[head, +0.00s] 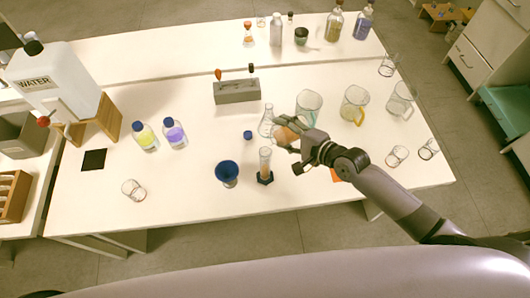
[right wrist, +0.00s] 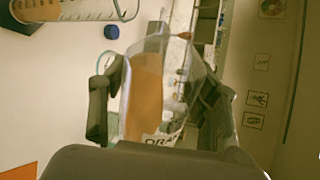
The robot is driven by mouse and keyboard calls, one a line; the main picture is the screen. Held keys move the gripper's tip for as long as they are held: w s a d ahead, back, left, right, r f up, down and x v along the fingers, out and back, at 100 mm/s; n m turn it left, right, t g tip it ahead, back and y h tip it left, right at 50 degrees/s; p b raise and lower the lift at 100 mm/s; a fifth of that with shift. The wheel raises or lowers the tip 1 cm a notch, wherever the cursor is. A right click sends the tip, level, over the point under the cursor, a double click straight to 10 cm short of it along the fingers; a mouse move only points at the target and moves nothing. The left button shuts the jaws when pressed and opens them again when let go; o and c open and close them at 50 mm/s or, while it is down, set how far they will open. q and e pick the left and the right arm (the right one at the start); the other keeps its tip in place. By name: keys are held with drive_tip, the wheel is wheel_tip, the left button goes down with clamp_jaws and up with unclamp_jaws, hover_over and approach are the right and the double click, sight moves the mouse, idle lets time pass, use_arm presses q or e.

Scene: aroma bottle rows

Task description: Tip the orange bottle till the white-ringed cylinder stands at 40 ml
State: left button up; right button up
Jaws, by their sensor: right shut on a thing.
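The orange bottle (head: 285,135) is clear with orange liquid and lies tilted in my right gripper (head: 290,134), its mouth side toward the left. In the right wrist view the bottle (right wrist: 146,95) shows between the two fingers, with part of an "ORA" label. The cylinder (head: 265,160) stands upright on a blue foot just below and left of the bottle, with orange liquid in its lower part. It also shows in the right wrist view (right wrist: 85,10) at the top left, with graduation marks. Its exact level and its white ring cannot be read. My left gripper is out of view.
A blue funnel (head: 227,172) stands left of the cylinder. A blue cap (head: 248,134) and a conical flask (head: 266,121) are close behind. Beakers (head: 309,105) and jugs (head: 354,104) stand to the right. A grey rack (head: 236,92) is further back. The front left of the table is mostly clear.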

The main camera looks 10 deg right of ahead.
sight(287, 130)
drive_tip(key=shift+w, duration=0.1)
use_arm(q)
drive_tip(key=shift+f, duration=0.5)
use_arm(e)
drive_tip(key=shift+y, duration=0.3)
drive_tip(key=shift+r+m+b, duration=0.1)
drive_tip(key=shift+m+b, duration=0.3)
drive_tip(key=shift+b, duration=0.15)
drive_tip(key=m+b, duration=0.1)
drive_tip(key=r+m+y+b, duration=0.1)
drive_tip(key=shift+s+a+r+g+b, duration=0.15)
drive_tip(key=shift+s+a+g+b, duration=0.1)
drive_tip(key=shift+g+b, duration=0.15)
drive_tip(key=shift+a+r+m+y+b, duration=0.15)
drive_tip(key=shift+r+m+y+b, duration=0.3)
drive_tip(key=shift+r+m+y, duration=0.2)
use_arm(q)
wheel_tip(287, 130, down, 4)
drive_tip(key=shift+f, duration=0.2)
use_arm(e)
drive_tip(key=shift+r, duration=0.2)
